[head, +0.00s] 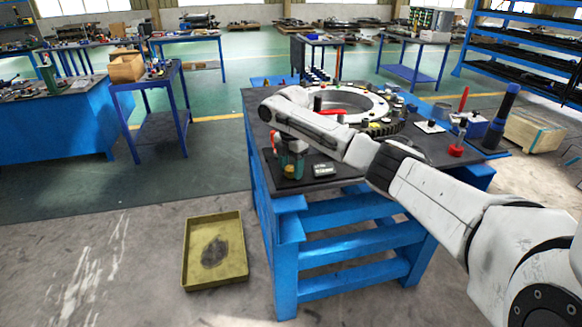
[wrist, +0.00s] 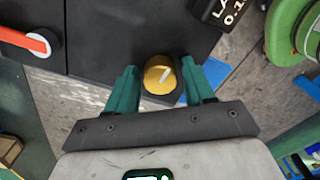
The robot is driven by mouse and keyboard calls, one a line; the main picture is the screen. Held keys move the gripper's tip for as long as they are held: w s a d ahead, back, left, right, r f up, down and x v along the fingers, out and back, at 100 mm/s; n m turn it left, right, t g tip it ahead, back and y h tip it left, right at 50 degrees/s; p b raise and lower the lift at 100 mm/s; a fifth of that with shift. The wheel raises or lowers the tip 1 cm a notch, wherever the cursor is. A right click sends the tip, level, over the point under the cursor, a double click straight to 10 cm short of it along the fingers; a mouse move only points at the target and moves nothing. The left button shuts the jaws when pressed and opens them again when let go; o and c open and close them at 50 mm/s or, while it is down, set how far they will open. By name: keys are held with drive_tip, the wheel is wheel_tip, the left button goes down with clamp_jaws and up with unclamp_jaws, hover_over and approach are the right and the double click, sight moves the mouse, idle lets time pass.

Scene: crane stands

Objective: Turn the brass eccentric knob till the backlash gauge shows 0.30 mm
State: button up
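The brass knob (wrist: 160,76) is round, with a white pointer line slanting up and right on its top. My gripper (wrist: 159,66) has a green finger on each side of it, with gaps visible, so it is open around the knob. A small black box with white text (wrist: 228,13), seemingly the backlash gauge, is cut off at the wrist view's top; "LA" and "0.1" are legible. In the head view it (head: 323,170) stands right of my gripper, too small to read.
The blue workbench (head: 290,235) carries a large metal ring (head: 350,100) behind my arm. Red-handled tools (head: 457,140) and a dark blue cylinder (head: 501,118) stand at its right. A yellow tray (head: 186,262) lies on the floor. A green round part (wrist: 288,30) shows at the wrist view's right.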

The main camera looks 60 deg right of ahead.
drive_tip(key=c, duration=0.8)
drive_tip(key=shift+p, duration=0.35)
drive_tip(key=shift+a+r+m+p, duration=0.1)
drive_tip(key=shift+r+m+p, duration=0.05)
drive_tip(key=shift+m+p, duration=0.85)
drive_tip(key=m+p, duration=0.3)
drive_tip(key=m, duration=0.2)
drive_tip(key=m+p, duration=0.2)
drive_tip(key=m, duration=0.2)
drive_tip(key=shift+m, duration=0.4)
drive_tip(key=shift+m+p, duration=0.7)
drive_tip(key=shift+m, duration=1.2)
